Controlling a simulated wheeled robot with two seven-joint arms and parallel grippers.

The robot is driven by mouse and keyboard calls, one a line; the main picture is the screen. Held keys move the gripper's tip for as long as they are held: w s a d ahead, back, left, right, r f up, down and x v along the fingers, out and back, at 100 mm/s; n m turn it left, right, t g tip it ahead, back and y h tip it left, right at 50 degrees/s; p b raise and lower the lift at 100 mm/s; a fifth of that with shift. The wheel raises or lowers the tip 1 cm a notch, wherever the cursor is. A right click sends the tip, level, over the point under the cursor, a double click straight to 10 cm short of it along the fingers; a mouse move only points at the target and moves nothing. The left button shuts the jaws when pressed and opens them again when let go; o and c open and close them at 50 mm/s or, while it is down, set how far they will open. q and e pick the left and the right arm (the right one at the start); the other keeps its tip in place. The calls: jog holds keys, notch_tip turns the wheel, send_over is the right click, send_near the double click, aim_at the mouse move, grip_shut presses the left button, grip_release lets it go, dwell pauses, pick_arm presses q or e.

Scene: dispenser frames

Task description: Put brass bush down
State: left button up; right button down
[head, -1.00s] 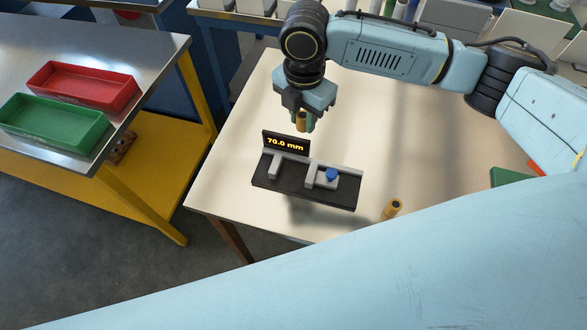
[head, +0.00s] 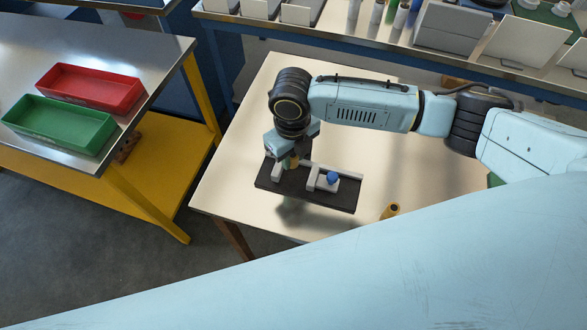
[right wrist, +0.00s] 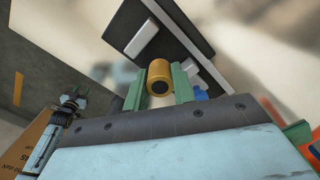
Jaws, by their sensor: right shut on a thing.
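My right gripper (head: 291,160) is shut on a brass bush (right wrist: 159,70), a short golden cylinder with a dark bore. The bush sits between the green fingers in the right wrist view. In the head view the gripper is over the left part of a dark measuring fixture (head: 318,198) with grey blocks and a blue knob (head: 333,176). The gripper hides the fixture's display. I cannot tell whether the bush touches the fixture. What looks like my left gripper (right wrist: 73,97) shows small at the left of the right wrist view, its jaws unclear.
A second brass bush (head: 391,210) stands on the pale table (head: 240,185), right of the fixture. A red tray (head: 92,88) and a green tray (head: 60,123) sit on the metal bench at left. The pale table has free room around the fixture.

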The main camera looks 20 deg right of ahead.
aim_at(292, 176)
jog(key=shift+f, duration=2.95)
jog(key=shift+f, duration=0.15)
jog(key=c, duration=1.4)
grip_release()
jog(key=shift+c, duration=0.2)
notch_tip(292, 176, up, 12)
jog(key=shift+r, duration=0.15)
